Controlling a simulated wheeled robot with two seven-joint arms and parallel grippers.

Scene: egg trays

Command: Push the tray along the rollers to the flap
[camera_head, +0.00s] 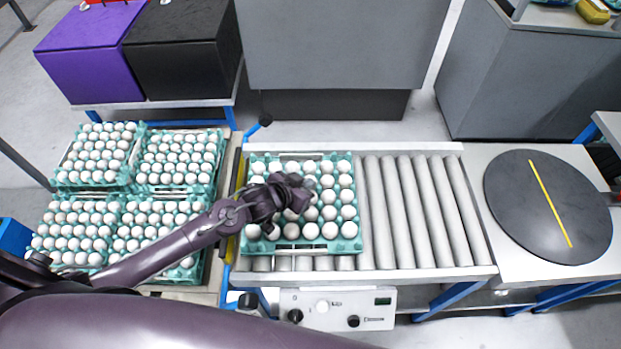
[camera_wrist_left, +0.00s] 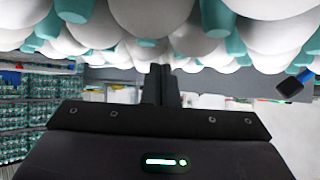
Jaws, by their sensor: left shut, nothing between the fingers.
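The teal tray (camera_head: 290,247) full of white eggs sits on the left end of the rollers (camera_head: 420,210). My left gripper (camera_head: 306,183) is shut and empty, over the middle-left of the tray, and hides some eggs. In the left wrist view its closed fingers (camera_wrist_left: 161,84) are close to the eggs (camera_wrist_left: 165,18); I cannot tell if they touch. No part is clearly a flap. A yellow-edged strip (camera_head: 238,190) stands at the rollers' left end, and a black round plate (camera_head: 548,207) with a yellow line lies beyond their right end. My right gripper is not in view.
Several egg trays (camera_head: 150,188) stand on the left table. The rollers right of the tray are clear. A control box (camera_head: 338,309) with knobs is on the front side. A blue lever (camera_head: 258,127) stands at the back left corner. Grey cabinets (camera_head: 345,45) stand behind.

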